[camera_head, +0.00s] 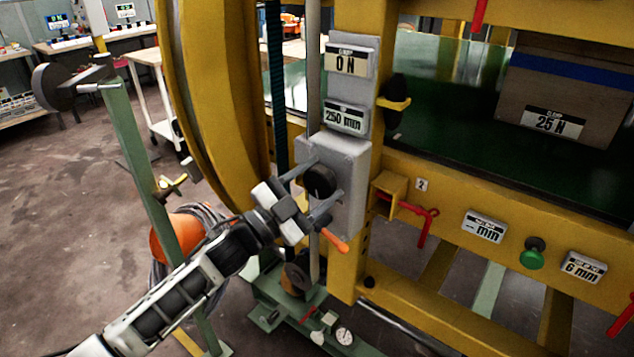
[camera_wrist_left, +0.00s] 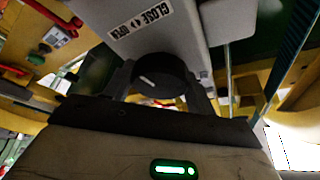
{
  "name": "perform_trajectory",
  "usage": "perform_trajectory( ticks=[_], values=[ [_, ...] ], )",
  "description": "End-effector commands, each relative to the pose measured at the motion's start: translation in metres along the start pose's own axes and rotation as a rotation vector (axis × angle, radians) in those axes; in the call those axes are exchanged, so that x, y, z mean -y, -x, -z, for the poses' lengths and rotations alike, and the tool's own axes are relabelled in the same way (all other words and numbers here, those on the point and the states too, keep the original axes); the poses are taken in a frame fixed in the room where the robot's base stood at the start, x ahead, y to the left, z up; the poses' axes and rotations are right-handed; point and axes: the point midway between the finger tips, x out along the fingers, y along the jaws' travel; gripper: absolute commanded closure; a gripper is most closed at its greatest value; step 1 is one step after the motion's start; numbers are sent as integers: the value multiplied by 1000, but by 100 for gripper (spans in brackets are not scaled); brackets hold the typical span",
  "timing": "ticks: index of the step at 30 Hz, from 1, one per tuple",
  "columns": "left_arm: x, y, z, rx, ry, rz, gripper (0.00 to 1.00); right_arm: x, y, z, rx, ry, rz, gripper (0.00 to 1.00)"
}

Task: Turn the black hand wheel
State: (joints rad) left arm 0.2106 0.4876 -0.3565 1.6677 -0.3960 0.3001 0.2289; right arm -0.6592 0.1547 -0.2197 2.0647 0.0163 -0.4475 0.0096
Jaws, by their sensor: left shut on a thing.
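The black hand wheel (camera_head: 320,181) is a small round knob on the front of a grey box (camera_head: 347,160) on the yellow post. My left gripper (camera_head: 329,177) reaches it from the lower left, with one finger on each side, shut on the wheel. In the left wrist view, the wheel (camera_wrist_left: 160,78) sits between the two dark fingers and shows a short white mark on its face. A label with CLOSE and OPEN (camera_wrist_left: 140,20) is on the box beside it. My right gripper is not in view.
Displays reading 0 N (camera_head: 347,62) and 250 mm (camera_head: 345,117) are above the box. An orange-tipped lever (camera_head: 335,241) is just below the gripper. A red crank (camera_head: 420,215) and green button (camera_head: 532,253) are to the right. A green stand (camera_head: 140,150) is left of my arm.

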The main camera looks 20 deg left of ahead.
Motion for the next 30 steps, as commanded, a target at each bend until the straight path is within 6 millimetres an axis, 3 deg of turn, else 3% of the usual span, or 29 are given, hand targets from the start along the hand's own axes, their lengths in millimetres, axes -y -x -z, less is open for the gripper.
perform_trajectory(
  ticks=[7,8,9,10,21,26,30],
  values=[
    [0,0,0,1,-1,-1,67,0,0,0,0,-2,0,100],
    [0,0,0,1,-1,-1,36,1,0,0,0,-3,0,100],
    [0,0,0,1,-1,-1,25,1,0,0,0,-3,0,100],
    [0,0,0,1,-1,0,22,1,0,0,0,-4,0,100],
    [-1,7,-1,2,1,0,22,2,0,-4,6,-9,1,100],
    [-2,34,-2,4,-1,-3,22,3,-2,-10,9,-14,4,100],
    [-3,68,-3,6,1,-4,22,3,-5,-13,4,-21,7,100]
  ],
)
